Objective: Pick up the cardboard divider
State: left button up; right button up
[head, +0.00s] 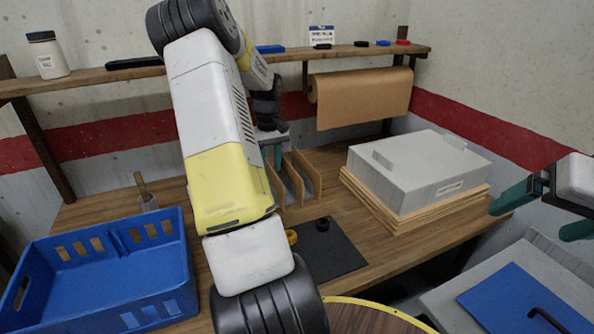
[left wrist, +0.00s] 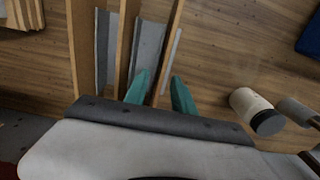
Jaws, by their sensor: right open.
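A rack with upright thin brown panels (head: 303,172) stands on the workbench, partly hidden behind my left arm. Grey strips lie between the panels. The left wrist view shows several brown panels; the cardboard divider seems to be the one (left wrist: 168,50) nearest my fingers, though I cannot tell it surely from the others. My left gripper (left wrist: 162,90) is open, its teal fingers on either side of that panel's near end, with gaps showing. In the head view that gripper is mostly hidden by the arm. My right gripper (head: 543,212) is open and empty at the right, away from the rack.
A dark mat (head: 330,250) lies before the rack. A grey box (head: 425,165) sits on brown boards at right. A shelf (head: 120,75) runs behind. A white jar (left wrist: 250,105) is right of my left fingers.

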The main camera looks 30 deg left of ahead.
pick_arm(q)
jog(key=shift+f, duration=0.55)
grip_shut()
notch_tip(320, 180, up, 10)
jog(key=shift+r, duration=0.1)
dwell(0.4)
jog(key=shift+r, duration=0.4)
